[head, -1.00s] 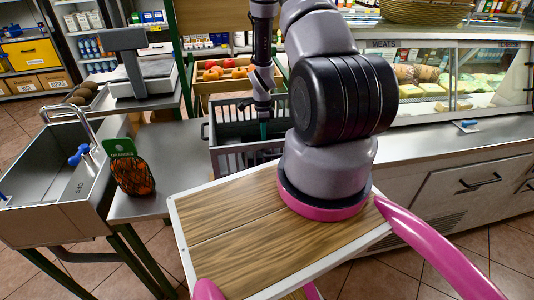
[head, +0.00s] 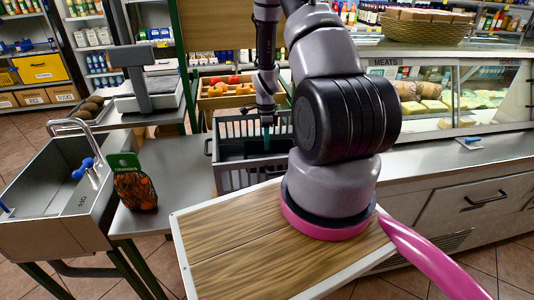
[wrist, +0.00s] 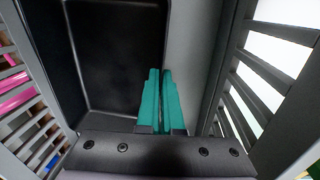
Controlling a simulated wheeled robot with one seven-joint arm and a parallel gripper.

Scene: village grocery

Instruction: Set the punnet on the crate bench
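A black, empty, open-topped tray, which looks like the punnet (wrist: 115,50), fills the upper left of the wrist view. In the head view a dark part of it (head: 268,148) shows inside a grey slatted crate (head: 228,177). My gripper (wrist: 160,72) has teal fingers close together, with the tray's right rim running between them. It also shows in the head view (head: 266,142), pointing down into the crate. The fingers look shut on that rim. Whether the tray rests on the crate floor is hidden. I cannot pick out the crate bench for certain.
The crate stands on a steel counter (head: 175,185). A net bag of oranges (head: 135,188) stands left of it, by a sink (head: 55,215). A scale (head: 147,85) and a wooden crate of produce (head: 228,98) are behind. A glass deli case (head: 455,95) is right.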

